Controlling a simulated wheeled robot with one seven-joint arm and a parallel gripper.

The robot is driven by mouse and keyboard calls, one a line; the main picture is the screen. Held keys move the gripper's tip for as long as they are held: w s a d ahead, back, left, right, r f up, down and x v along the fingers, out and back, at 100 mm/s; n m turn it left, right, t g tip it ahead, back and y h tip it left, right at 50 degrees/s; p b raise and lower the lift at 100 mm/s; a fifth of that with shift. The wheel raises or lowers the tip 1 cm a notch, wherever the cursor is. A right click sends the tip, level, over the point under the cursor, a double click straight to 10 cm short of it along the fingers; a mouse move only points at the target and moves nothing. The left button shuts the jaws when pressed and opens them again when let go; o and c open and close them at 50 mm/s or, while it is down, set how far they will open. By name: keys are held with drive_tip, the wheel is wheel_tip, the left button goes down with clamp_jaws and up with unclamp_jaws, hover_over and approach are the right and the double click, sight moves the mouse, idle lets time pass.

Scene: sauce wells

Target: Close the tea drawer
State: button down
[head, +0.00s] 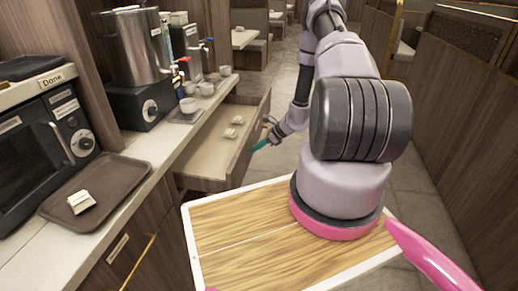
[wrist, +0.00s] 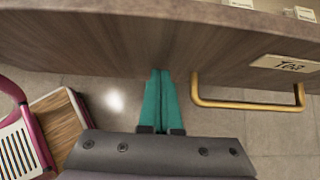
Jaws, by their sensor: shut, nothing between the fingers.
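The tea drawer (head: 203,153) is pulled out from the counter in the head view, with two small white items (head: 231,132) inside. In the wrist view its brown wooden front (wrist: 120,45) spans the top, with a "Tea" label (wrist: 291,64) and a gold bar handle (wrist: 245,104) on the right. My gripper (head: 258,146) is outside the drawer front, low beside it. Its teal fingers (wrist: 160,73) are shut together and empty, left of the handle, with tips at or close to the panel. Whether they touch it I cannot tell.
The counter holds a brown tray (head: 112,172), a microwave (head: 40,150), a metal urn (head: 133,48) and several white cups (head: 206,88). Tiled floor (wrist: 215,140) lies open on the drawer's outer side. A wooden partition (head: 460,150) stands at the right.

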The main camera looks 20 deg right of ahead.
drive_tip(key=w+a, duration=0.4)
drive_tip(key=a, duration=0.2)
drive_tip(key=w+a, duration=0.4)
drive_tip(key=a, duration=0.2)
drive_tip(key=w+a, duration=0.4)
drive_tip(key=a, duration=0.2)
drive_tip(key=shift+w+a, duration=0.35)
drive_tip(key=shift+a, duration=0.1)
drive_tip(key=shift+w+a, duration=0.1)
drive_tip(key=shift+a, duration=0.05)
drive_tip(key=shift+a+r, duration=0.15)
